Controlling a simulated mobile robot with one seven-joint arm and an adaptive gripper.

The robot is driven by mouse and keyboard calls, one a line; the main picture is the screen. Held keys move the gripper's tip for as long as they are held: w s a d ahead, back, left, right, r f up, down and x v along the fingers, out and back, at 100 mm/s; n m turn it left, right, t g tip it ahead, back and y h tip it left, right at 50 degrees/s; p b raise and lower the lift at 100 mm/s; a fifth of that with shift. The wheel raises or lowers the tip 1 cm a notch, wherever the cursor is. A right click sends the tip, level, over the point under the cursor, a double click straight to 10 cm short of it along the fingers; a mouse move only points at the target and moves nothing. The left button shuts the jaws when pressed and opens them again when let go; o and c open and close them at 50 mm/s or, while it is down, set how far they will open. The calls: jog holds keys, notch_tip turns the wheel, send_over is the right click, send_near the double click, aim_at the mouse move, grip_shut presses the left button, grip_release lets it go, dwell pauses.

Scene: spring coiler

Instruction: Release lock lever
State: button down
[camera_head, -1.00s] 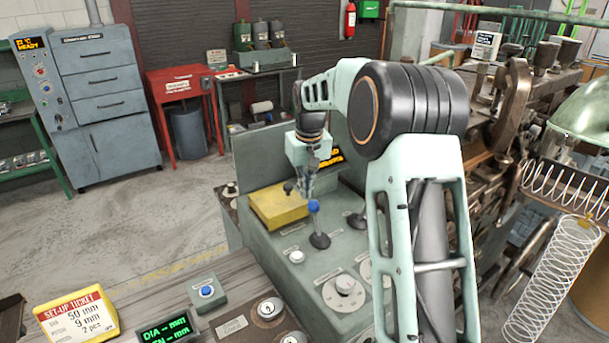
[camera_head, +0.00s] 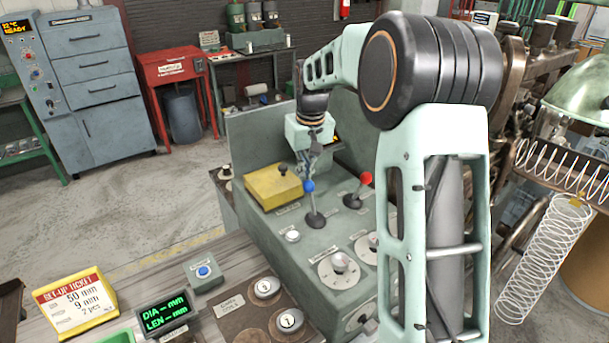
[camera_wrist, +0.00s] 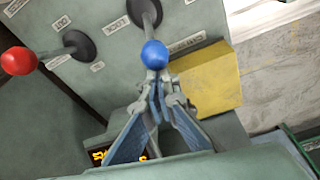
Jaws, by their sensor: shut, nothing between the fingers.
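The blue-knobbed lever (camera_head: 309,186) rises from a black boot on the grey-green console (camera_head: 265,222). It leans slightly left in the head view. In the wrist view, the blue knob (camera_wrist: 154,54) lies right at my fingertips, and a small label that seems to read LOCK sits beside the lever's base. My gripper (camera_head: 310,174) is shut and empty, just above and behind the knob; it also shows in the wrist view (camera_wrist: 156,82). I cannot tell whether the fingers touch the knob. A red-knobbed lever (camera_head: 365,178) stands to the right, also in the wrist view (camera_wrist: 18,61).
A yellow box (camera_head: 272,187) with a dark knob sits on the console left of the blue lever. A white button (camera_head: 292,236) and a dial (camera_head: 339,263) are nearer. My arm hides the console's right side. The floor to the left is clear.

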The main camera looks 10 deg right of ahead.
aim_at(313, 183)
jog(key=shift+s+d+r+t+y+b, duration=0.1)
jog(key=shift+s+d+t+y+b, duration=0.4)
jog(key=shift+b, duration=1.4)
jog(key=shift+s+d+f+t+h+b, duration=0.1)
jog(key=shift+s+t+b, duration=0.65)
jog(key=shift+b, duration=1.15)
jog(key=shift+s+d+r+t+y+b, duration=0.1)
jog(key=shift+s+d+t+y+b, duration=0.4)
jog(key=shift+b, duration=1.4)
jog(key=shift+t, duration=0.75)
jog(key=s+b, duration=0.2)
jog(key=b, duration=0.1)
jog(key=s+d+b, duration=0.1)
jog(key=s+b, duration=0.1)
jog(key=b, duration=0.1)
jog(key=shift+s+r+b, duration=0.2)
jog(key=shift+s+b, duration=0.05)
jog(key=shift+b, duration=0.1)
jog(key=shift+s+d+f, duration=0.1)
jog(key=shift+d+f, duration=0.05)
jog(key=shift+f, duration=0.05)
notch_tip(313, 183, up, 11)
jog(key=shift+w, duration=0.25)
